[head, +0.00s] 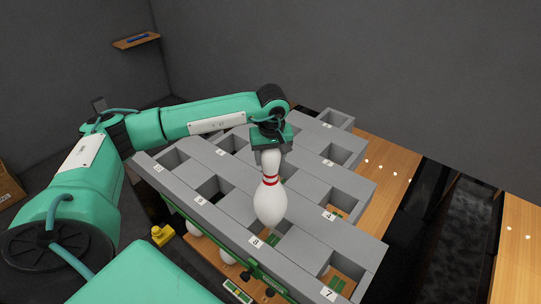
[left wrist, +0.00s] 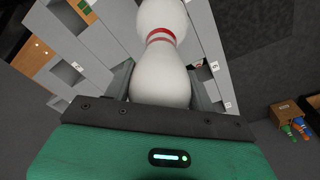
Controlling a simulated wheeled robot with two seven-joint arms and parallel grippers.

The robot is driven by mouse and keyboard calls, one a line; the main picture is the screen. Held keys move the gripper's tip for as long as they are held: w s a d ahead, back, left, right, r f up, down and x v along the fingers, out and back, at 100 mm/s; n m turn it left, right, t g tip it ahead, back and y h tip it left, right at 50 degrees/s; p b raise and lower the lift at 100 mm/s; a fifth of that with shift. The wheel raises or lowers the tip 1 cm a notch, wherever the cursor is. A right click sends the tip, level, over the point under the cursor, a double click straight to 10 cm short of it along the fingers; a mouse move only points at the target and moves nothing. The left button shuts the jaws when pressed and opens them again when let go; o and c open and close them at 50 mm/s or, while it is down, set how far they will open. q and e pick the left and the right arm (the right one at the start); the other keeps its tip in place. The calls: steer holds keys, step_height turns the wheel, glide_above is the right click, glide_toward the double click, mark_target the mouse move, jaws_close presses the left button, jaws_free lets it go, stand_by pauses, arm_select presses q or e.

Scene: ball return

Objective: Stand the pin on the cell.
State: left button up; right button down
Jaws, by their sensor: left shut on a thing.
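A white bowling pin with red neck stripes (head: 270,203) hangs nearly upright, base down, over the grey rack of numbered cells (head: 205,207). My left gripper (head: 270,148) is shut on its upper end from above. The pin also fills the middle of the left wrist view (left wrist: 161,80) between the fingers. In the head view its base overlaps the area by the cell labelled 8 (head: 257,241); the gap below it is hard to judge. Cells labelled 4 (head: 330,216) and 7 (head: 329,293) lie to its right. My right gripper is not in view.
A yellow object (head: 162,235) is on the floor at left. A box with colourful items (left wrist: 288,115) shows in the left wrist view.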

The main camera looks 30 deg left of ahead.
arm_select(q)
steer(key=shift+w+f+b, duration=0.1)
steer(key=shift+f+b, duration=5.55)
steer(key=shift+f, duration=2)
